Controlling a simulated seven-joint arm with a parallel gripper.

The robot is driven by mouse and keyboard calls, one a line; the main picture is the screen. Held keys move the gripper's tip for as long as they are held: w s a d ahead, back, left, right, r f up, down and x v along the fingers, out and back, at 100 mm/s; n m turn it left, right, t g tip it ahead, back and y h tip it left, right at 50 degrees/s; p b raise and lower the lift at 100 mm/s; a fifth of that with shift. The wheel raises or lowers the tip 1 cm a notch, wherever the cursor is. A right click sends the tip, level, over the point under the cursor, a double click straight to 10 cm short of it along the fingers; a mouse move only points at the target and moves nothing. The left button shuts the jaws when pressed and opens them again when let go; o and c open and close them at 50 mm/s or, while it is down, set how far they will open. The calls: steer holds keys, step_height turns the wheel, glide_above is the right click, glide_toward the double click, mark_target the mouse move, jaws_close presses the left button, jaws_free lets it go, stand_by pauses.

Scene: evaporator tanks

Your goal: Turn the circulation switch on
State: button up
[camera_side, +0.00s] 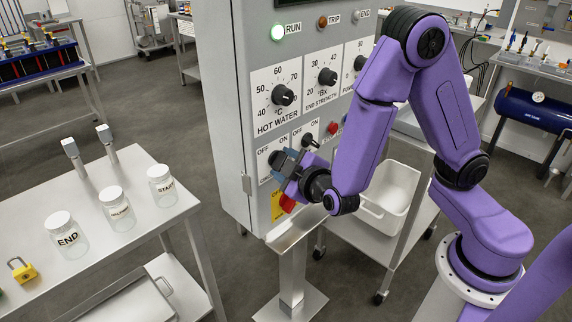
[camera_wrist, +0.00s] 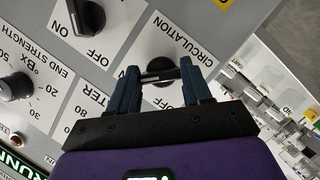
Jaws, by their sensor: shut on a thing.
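The circulation switch (camera_wrist: 160,72) is a black knob on a white plate with CIRCULATION and OFF printed on it. My gripper (camera_wrist: 160,76) is shut on this knob, with one blue-grey finger on each side.
Another black switch (camera_side: 306,141) with OFF and ON marks is close to the right. Hot water (camera_side: 283,95) and end strength (camera_side: 327,76) dials are above. The green RUN lamp (camera_side: 278,33) is lit. A table (camera_side: 150,220) with labelled jars stands left.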

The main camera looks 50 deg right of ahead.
stand_by(0.4)
steer(key=o, duration=1.1)
steer(key=shift+c, duration=0.2)
steer(key=v, duration=1.7)
steer(key=shift+s+r, duration=0.2)
steer(key=shift+r, duration=0.05)
